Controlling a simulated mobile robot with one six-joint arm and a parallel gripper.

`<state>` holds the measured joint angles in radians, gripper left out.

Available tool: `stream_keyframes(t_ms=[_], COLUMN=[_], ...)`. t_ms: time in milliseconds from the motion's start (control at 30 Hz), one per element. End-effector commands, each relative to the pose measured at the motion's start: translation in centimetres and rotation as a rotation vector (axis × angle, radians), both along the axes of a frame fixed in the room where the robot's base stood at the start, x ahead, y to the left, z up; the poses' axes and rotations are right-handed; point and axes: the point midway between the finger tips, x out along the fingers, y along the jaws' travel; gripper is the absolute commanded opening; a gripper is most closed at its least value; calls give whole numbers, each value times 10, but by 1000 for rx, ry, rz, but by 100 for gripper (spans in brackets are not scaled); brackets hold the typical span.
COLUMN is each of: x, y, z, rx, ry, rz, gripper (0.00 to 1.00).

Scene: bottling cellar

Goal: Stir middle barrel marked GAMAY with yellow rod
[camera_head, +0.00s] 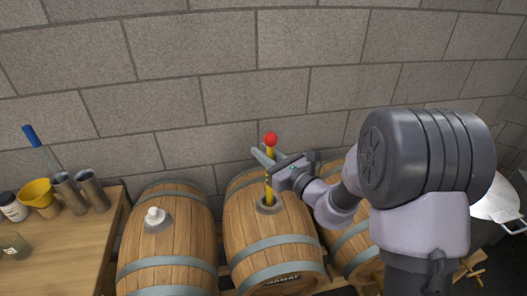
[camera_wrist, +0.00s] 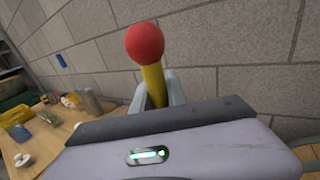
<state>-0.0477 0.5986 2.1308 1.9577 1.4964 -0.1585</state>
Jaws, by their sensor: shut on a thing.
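The middle barrel (camera_head: 262,228) lies on its side, with a label reading GAMAY low on its front end. The yellow rod (camera_head: 269,184) with dark marks and a red ball top (camera_head: 271,139) stands nearly upright. Its lower end meets the hole on top of the middle barrel, so its tip is hidden. My gripper (camera_head: 268,162) is shut on the rod below the red ball. In the wrist view the red ball (camera_wrist: 145,43) and the yellow shaft (camera_wrist: 154,84) rise between the fingers.
A left barrel (camera_head: 166,245) has a white bung (camera_head: 154,215) on top. A right barrel (camera_head: 350,248) is partly behind my arm. A wooden table (camera_head: 75,236) at left holds metal cylinders, a yellow funnel (camera_head: 38,195) and jars. A stone wall (camera_head: 215,75) stands close behind.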

Motion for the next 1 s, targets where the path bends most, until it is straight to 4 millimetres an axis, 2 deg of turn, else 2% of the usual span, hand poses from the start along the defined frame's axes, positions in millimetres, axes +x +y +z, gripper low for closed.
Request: stream_keyframes(t_ms=[600,1000], x=[0,0], y=[0,2], z=[-45,-45], rx=[1,-9], ry=[0,-3], rz=[0,0], gripper=[0,0])
